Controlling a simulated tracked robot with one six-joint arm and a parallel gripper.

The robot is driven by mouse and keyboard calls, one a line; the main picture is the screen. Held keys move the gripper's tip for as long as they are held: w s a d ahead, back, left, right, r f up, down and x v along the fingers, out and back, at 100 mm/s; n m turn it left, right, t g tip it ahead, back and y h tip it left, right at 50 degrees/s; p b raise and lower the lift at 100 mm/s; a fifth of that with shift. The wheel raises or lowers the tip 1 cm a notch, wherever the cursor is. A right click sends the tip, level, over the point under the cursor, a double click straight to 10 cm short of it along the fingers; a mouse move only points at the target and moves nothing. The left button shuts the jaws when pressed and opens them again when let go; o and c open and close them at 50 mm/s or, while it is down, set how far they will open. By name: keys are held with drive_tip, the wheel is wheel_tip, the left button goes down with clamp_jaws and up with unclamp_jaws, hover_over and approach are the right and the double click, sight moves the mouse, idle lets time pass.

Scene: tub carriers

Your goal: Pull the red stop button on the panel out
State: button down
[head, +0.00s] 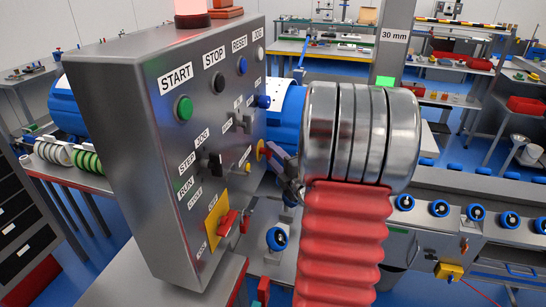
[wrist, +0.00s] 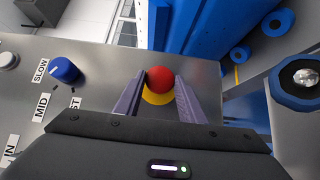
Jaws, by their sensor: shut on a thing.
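The red stop button (wrist: 160,73) has a round head and a yellow collar (wrist: 158,97) under it in the wrist view. My gripper (wrist: 161,80) is shut on the button, with one purple finger on either side of it. In the head view my gripper (head: 268,152) reaches the side of the grey panel (head: 125,120) from the right, at the yellow collar. The red head is mostly hidden there by the fingers. I cannot tell how far the button stands out from the panel.
A green START button (head: 183,108) and other buttons and switches are close by on the panel. A red handle on a yellow plate (head: 216,220) sits low. A blue knob (wrist: 64,70) is left of my fingers in the wrist view. A conveyor (head: 450,212) runs behind.

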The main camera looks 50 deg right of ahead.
drive_tip(key=shift+s+d+f, duration=0.2)
drive_tip(key=shift+s, duration=0.25)
drive_tip(key=c, duration=1.2)
unclamp_jaws()
drive_tip(key=shift+o, duration=0.2)
drive_tip(key=shift+r, duration=0.1)
